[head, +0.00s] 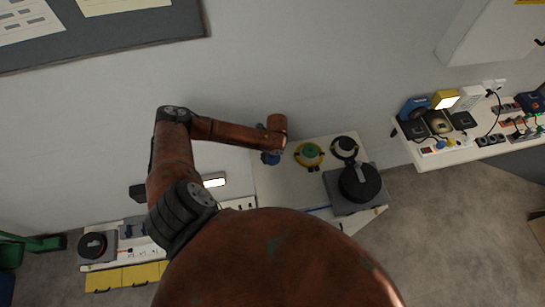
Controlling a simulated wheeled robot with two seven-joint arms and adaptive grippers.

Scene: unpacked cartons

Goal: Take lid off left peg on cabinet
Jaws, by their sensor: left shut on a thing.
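The white cabinet (262,188) stands against the wall in the middle of the head view. A small blue thing, seemingly the lid (269,159), shows at the left of its top, mostly hidden by my wrist. My left gripper (270,152) is shut on it, with its fingers largely hidden by the copper wrist link. I cannot tell whether the lid touches the peg, which is hidden. To the right are a green-topped round piece with yellow handles (309,153) and a black-rimmed round piece with a pale top (344,148). My right gripper is not in view.
A grey unit with a round black top (360,182) occupies the cabinet's right side. A white shelf (455,151) with lamps and sockets is farther right. A low bench with yellow drawers (135,278) is lower left. A grey board (105,35) hangs upper left.

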